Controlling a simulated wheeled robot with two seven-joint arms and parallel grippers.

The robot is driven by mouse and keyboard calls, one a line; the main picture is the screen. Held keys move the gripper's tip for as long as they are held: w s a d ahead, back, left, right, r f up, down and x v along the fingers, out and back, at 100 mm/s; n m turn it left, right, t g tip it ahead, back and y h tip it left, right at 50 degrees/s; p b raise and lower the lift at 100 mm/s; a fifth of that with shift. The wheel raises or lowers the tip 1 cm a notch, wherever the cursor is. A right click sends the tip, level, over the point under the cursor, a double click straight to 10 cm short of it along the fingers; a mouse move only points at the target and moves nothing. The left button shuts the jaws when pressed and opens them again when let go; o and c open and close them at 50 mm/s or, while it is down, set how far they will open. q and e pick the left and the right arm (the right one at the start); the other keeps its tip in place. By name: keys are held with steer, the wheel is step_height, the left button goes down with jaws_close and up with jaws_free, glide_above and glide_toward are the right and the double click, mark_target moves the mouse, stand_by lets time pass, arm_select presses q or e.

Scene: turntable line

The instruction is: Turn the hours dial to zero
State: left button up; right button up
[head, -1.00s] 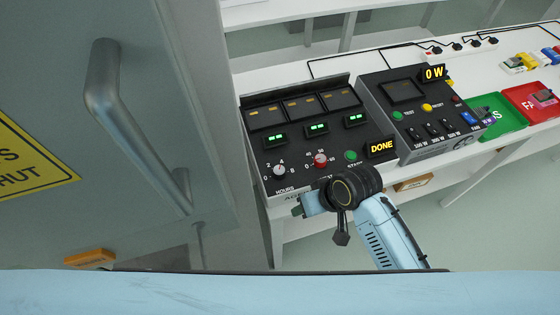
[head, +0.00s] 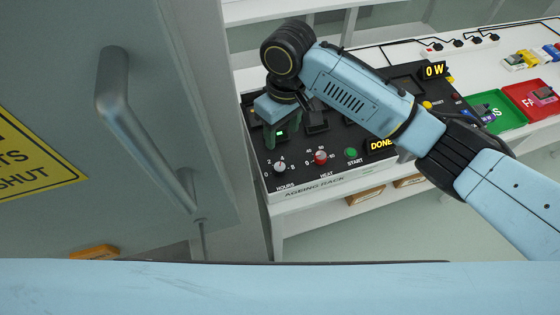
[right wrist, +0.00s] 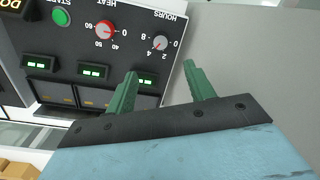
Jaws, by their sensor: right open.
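The hours dial (head: 280,167) is a pale round knob at the front left of the black ageing rack panel (head: 330,177). In the right wrist view the hours dial (right wrist: 160,42) lies just beyond the gap between the fingertips. Its pointer is too small to read surely. My right gripper (head: 271,140) is over the panel, behind the dial in the head view. In the right wrist view its green fingers (right wrist: 160,70) are apart, with nothing between them. They look clear of the dial. My left gripper is not in view.
The red heat dial (head: 320,157) and green start button (head: 351,153) sit to the right of the hours dial. A DONE sign (head: 381,144) is lit. A grey door with a handle (head: 140,140) stands close on the left. Green (head: 508,108) and red (head: 530,98) trays lie at right.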

mark_target(280, 166)
steer(key=f, duration=0.8)
steer(key=f+b, duration=0.1)
steer(key=f, duration=0.4)
steer(key=shift+s+a, duration=0.25)
steer(key=shift+s, duration=0.05)
steer(key=c, duration=1)
steer(key=shift+o, duration=0.2)
